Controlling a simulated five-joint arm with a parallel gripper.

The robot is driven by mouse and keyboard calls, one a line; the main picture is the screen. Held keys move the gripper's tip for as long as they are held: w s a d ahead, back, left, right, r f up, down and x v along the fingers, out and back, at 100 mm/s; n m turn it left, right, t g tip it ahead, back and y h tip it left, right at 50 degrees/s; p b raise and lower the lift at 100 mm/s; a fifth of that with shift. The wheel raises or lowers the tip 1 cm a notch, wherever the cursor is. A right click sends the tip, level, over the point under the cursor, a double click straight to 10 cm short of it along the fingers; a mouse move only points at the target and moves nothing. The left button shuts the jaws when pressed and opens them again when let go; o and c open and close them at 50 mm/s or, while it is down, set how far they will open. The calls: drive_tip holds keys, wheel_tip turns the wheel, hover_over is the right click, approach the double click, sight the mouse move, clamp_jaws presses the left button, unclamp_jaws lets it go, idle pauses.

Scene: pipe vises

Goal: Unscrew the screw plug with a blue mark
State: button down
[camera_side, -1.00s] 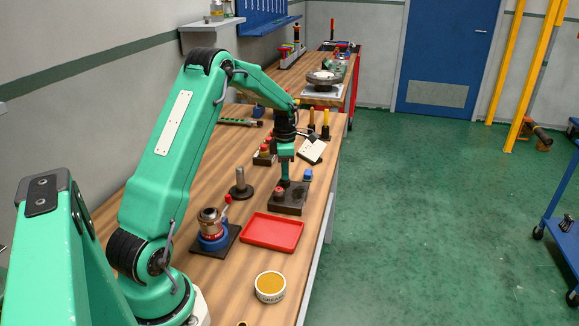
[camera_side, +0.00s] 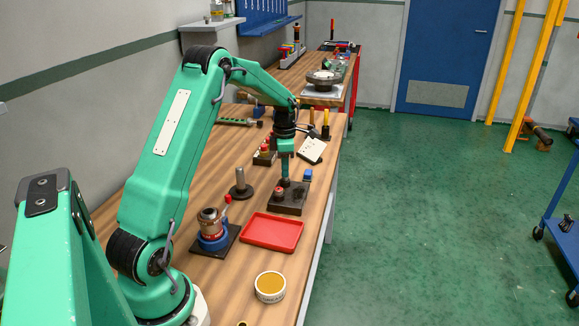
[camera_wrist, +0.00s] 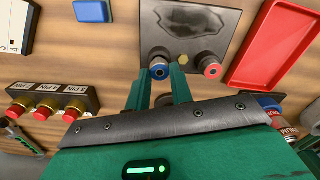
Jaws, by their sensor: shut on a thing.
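The screw plug with a blue mark (camera_wrist: 160,70) sits at the near edge of a dark block in the wrist view, between my fingertips. My gripper (camera_wrist: 160,82) is shut on this plug; it also shows in the side view (camera_side: 285,182), pointing straight down over the block. The dark block (camera_side: 292,207) lies on the bench and appears in the wrist view (camera_wrist: 215,22) too. A second plug with a red mark (camera_wrist: 209,65) is close beside my right-hand finger; it shows in the side view (camera_side: 279,191). The fingers hide the blue-marked plug in the side view.
A red tray (camera_side: 271,232) lies in front of the block. A dark post on a round base (camera_side: 240,187) stands left. A blue box (camera_side: 308,174) and a white box (camera_side: 312,151) are behind. A red-knobbed block (camera_wrist: 48,105) is at the wrist view's left.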

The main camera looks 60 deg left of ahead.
drive_tip(key=shift+r, duration=0.1)
idle(0.3)
drive_tip(key=shift+r, duration=1.5)
drive_tip(key=shift+d, duration=0.1)
